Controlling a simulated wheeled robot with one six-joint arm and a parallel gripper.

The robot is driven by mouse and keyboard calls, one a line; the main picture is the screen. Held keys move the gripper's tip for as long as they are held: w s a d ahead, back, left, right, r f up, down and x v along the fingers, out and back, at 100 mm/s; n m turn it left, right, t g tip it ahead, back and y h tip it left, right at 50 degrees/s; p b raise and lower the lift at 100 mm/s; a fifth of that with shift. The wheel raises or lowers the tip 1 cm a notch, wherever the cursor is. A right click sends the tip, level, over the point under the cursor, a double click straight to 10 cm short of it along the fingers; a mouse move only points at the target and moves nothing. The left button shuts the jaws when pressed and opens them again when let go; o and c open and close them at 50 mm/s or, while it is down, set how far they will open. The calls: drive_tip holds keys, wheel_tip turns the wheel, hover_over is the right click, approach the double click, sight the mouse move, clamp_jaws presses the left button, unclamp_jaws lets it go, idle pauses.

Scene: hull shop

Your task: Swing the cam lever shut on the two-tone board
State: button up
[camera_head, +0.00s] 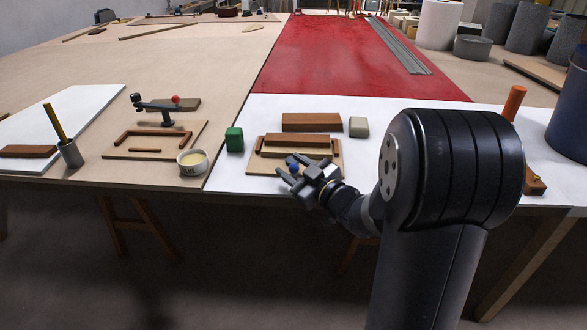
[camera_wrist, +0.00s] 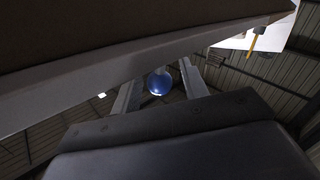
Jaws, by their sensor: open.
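A tan board (camera_head: 252,168) with darker brown wood strips lies on the white sheet near the table's front edge. A blue ball knob (camera_head: 292,166) shows at its front, by my open gripper (camera_head: 285,174). In the wrist view the blue knob (camera_wrist: 160,82) appears between the two spread fingers of my gripper (camera_wrist: 158,85); I cannot tell whether they touch it. The lever under the knob is hidden. Another tan board (camera_head: 113,153) with brown strips lies to the left, with a black lever with a red knob (camera_head: 175,99) near it. I cannot tell which is the two-tone board.
A brown block (camera_head: 311,122) and a pale grey block (camera_head: 358,127) stand behind the right board. A green block (camera_head: 234,139) and a white cup (camera_head: 193,166) stand to its left. An orange cylinder (camera_head: 515,102) stands right of my arm. The red surface (camera_head: 340,60) behind is mostly clear.

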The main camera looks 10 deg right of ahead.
clamp_jaws()
idle(0.4)
